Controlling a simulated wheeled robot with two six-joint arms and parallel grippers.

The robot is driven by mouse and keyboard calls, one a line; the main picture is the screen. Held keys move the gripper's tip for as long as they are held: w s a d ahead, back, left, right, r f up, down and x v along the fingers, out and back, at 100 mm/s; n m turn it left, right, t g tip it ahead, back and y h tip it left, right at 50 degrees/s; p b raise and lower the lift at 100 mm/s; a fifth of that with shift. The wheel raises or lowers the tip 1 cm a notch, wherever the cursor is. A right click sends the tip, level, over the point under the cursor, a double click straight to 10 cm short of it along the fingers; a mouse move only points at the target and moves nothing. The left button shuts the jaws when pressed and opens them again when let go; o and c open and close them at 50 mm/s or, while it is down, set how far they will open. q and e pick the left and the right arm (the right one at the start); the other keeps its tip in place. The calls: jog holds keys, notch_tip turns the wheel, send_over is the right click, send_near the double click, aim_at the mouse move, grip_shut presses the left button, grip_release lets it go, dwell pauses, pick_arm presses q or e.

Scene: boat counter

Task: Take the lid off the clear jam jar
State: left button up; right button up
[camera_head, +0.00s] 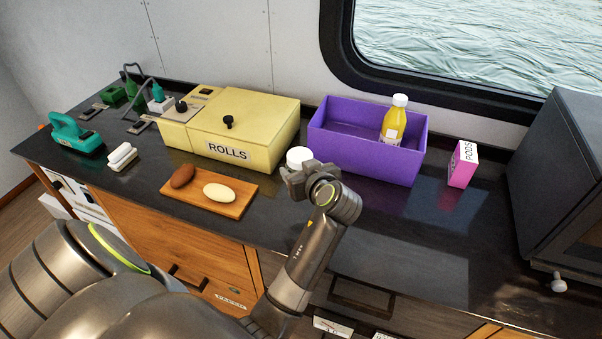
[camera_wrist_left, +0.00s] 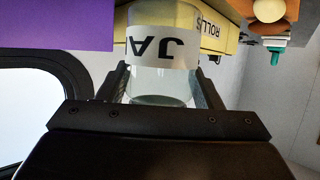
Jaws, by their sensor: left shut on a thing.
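The clear jam jar (camera_wrist_left: 162,82) is between the fingers of my left gripper (camera_wrist_left: 163,88) in the left wrist view. It has a white label with black letters, which show upside down there. In the head view, my left gripper (camera_head: 303,174) is shut on the jar at the middle of the counter. The white round lid (camera_head: 299,156) shows just behind and above the gripper; the jar's body is hidden there. I cannot tell whether the jar touches the counter. My right gripper is not in view.
A yellow ROLLS box (camera_head: 270,140) and a wooden board (camera_head: 235,205) with two rolls are to the left. A purple bin (camera_head: 345,157) holding a yellow bottle (camera_head: 393,124) is close behind. A pink PODS box (camera_head: 463,165) stands right. The counter's right front is clear.

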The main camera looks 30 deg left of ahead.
pick_arm(q)
jog(key=o, duration=0.5)
jog(key=c, duration=0.8)
